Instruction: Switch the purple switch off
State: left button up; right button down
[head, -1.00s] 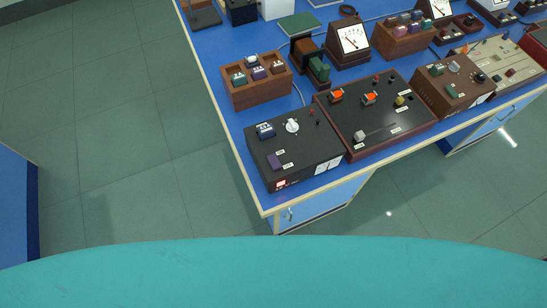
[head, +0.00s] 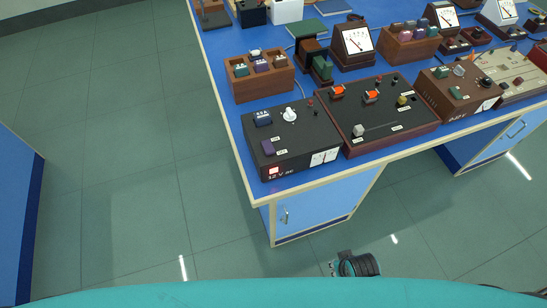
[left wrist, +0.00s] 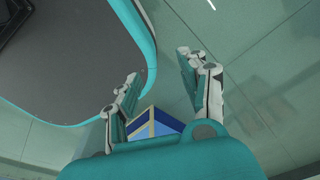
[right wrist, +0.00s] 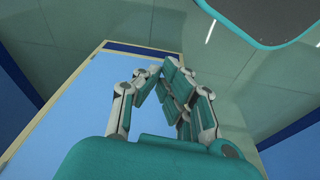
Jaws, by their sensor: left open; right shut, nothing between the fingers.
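The purple switch (head: 268,147) sits on the top of a black power box (head: 305,138), near its front left corner. The box stands at the near left corner of the blue bench. I cannot tell which way the switch is tipped. A red lamp or label (head: 274,171) shows bright on the box's front, beside the marking "12 V ac". My left gripper (left wrist: 159,64) is open and empty, with floor beyond it. My right gripper (right wrist: 160,69) is shut and empty, with a pale blue panel and floor beyond it. Neither gripper is near the switch.
A blue switch (head: 262,118) and a white knob (head: 289,114) share the box top. A brown control panel (head: 378,113) stands close on its right. A wooden crate of small blocks (head: 260,78) stands behind. Floor (head: 130,180) is clear left of the bench.

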aim_at(273, 159)
pick_arm(q)
jog(key=f+b, duration=0.2)
jog(key=s+f+b, duration=0.1)
jog(key=f+b, duration=0.1)
jog(key=f, duration=0.1)
jog(key=shift+s+f, duration=0.15)
jog(key=shift+f, duration=0.05)
pick_arm(e)
jog(key=w+a+r+t+y, duration=0.2)
jog(key=a+r+t, duration=0.3)
jog(key=r, duration=0.7)
jog(key=w+a+r+n+t+y, duration=0.1)
jog(key=w+a+r+t, duration=0.4)
jog(key=r, duration=0.7)
jog(key=w+a+r+t+y, duration=0.3)
jog(key=a+r+t, duration=0.3)
jog(key=r, duration=0.6)
jog(key=shift+w+a+t, duration=0.2)
jog(key=shift+w+t, duration=0.2)
jog(key=shift+w, duration=0.15)
